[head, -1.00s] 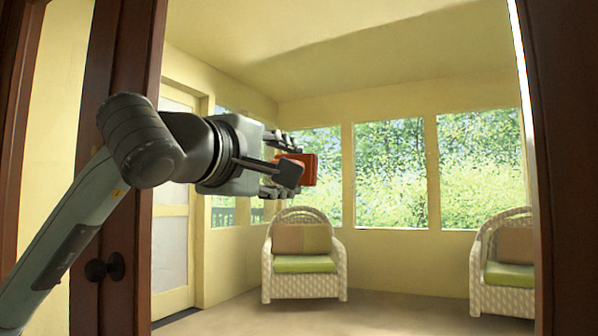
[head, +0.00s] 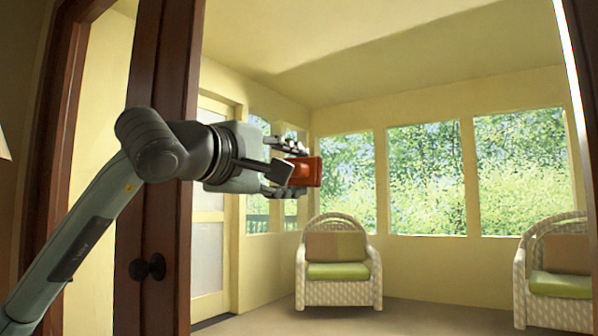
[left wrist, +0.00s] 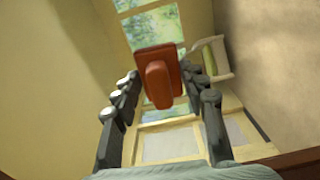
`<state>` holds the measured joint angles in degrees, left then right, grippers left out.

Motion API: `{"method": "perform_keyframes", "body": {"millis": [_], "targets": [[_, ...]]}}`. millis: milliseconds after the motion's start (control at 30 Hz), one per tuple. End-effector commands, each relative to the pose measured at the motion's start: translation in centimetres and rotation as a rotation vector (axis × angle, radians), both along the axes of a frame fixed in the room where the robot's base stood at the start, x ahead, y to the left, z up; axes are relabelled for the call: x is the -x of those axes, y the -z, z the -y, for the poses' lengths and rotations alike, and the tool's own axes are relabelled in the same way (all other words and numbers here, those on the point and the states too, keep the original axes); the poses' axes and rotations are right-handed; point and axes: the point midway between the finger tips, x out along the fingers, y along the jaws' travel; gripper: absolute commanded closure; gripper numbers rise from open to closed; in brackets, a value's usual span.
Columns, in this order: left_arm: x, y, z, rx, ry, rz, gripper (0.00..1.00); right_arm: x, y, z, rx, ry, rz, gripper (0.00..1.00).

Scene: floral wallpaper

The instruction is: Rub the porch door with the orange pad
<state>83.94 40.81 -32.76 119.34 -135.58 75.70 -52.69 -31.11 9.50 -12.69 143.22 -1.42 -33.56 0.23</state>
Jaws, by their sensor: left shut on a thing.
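My left gripper (head: 288,170) is shut on the orange pad (head: 307,172), a small block with a flat face and a stubby handle. The left wrist view also shows the pad (left wrist: 157,75) between the fingers (left wrist: 160,105). A dark wooden door (head: 160,215) with a round knob stands behind my left arm. A pale yellow door (head: 207,255) with whitish panels stands farther back in the porch. I cannot tell which of them is the porch door. The pad appears apart from both. My right gripper is not in view.
A wicker chair (head: 338,292) with a green cushion stands at the back of the porch, and another wicker chair (head: 560,312) is at the right. Windows (head: 424,180) line the far wall. The floor between the chairs is clear.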

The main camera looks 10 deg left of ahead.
Motion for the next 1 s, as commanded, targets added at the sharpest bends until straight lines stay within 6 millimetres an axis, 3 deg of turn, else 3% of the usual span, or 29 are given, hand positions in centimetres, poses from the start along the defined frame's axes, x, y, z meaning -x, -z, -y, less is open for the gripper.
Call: {"method": "perform_keyframes", "body": {"millis": [300, 467, 1000], "targets": [[-1.2, 0.1, -2.6, 0.001, -0.006, -0.002, 0.81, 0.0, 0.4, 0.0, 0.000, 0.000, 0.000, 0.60], [-1.2, 0.1, -3.0, 0.000, -0.004, 0.000, 0.81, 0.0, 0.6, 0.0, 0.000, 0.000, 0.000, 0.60], [0.1, 0.0, 0.2, 0.000, -0.001, 0.001, 0.81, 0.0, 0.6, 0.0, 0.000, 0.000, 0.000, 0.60]]}}
